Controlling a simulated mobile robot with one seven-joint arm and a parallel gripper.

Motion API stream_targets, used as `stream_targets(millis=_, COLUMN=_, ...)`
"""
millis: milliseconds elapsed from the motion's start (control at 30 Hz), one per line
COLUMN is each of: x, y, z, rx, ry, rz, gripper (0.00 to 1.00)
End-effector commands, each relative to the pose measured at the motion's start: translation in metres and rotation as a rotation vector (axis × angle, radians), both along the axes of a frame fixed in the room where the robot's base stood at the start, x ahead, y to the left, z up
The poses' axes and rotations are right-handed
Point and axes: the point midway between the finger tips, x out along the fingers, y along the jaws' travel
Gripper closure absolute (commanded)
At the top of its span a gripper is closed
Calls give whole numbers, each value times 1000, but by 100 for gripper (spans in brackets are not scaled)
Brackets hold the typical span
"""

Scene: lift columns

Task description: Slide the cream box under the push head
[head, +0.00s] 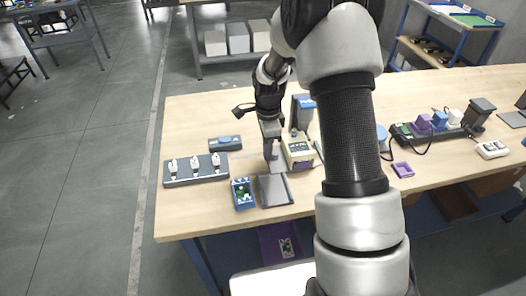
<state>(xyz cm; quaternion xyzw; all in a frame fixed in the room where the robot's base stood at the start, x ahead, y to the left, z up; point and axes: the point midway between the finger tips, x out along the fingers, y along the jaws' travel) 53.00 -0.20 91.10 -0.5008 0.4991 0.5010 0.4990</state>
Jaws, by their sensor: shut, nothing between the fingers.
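The cream box (298,147) stands upright on the wooden table, with dark marks on its front and purple showing low down. My gripper (270,156) points down just to its left, shut and empty; I cannot tell whether it touches the box. A grey and blue upright device (302,111) stands directly behind the box and may carry the push head; the head itself I cannot make out. My arm hides the area right of the box.
A purple frame (402,169) and another strip (430,131) lie to the right.

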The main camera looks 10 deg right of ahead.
Motion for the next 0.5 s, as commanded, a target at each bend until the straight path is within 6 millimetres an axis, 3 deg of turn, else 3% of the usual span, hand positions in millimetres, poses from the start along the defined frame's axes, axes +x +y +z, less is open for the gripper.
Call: stream_targets(millis=500, x=0, y=-25, z=0, rx=-1, ry=-1, rz=-1, gripper=100)
